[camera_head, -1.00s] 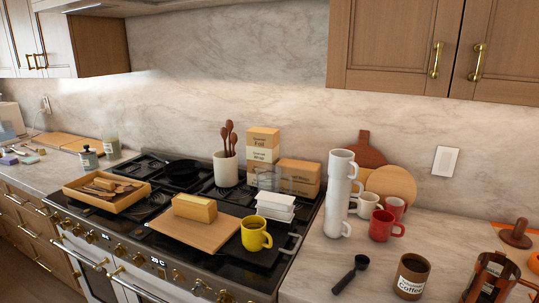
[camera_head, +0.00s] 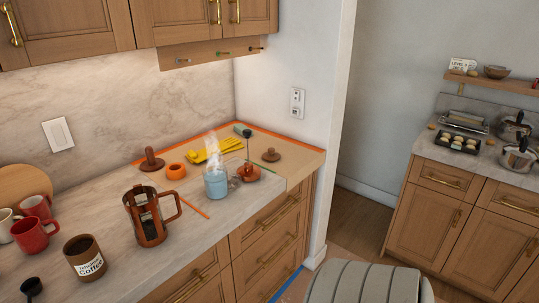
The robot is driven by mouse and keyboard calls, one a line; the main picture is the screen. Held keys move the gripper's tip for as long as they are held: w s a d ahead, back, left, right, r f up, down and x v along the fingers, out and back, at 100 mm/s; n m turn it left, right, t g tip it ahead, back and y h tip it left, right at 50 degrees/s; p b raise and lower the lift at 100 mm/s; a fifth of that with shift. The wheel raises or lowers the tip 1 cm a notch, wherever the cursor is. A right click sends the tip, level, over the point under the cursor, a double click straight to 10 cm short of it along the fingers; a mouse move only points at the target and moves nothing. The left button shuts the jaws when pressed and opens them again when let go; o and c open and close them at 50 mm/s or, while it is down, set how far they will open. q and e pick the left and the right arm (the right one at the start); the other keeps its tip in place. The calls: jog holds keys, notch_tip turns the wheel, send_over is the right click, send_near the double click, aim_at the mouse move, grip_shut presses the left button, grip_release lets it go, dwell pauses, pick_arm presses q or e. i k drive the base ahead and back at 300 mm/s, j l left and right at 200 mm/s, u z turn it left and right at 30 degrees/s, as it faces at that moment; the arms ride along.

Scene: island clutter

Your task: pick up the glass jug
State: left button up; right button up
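No clear glass jug can be told for sure in this view. A French press (camera_head: 148,217) with a brown frame and handle and a see-through body stands on the counter. A small clear shape shows just right of the cup, too small to identify. Neither of my grippers is in view.
Red mugs (camera_head: 32,235) and a brown coffee canister (camera_head: 85,258) stand at the counter's left. A yellow glove (camera_head: 214,149) lies near an orange ring (camera_head: 175,171). A grey ribbed rounded object (camera_head: 368,285) fills the bottom right. Pots (camera_head: 518,158) stand on a far counter.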

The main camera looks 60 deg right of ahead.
aim_at(217, 187)
jog(key=z, duration=1.6)
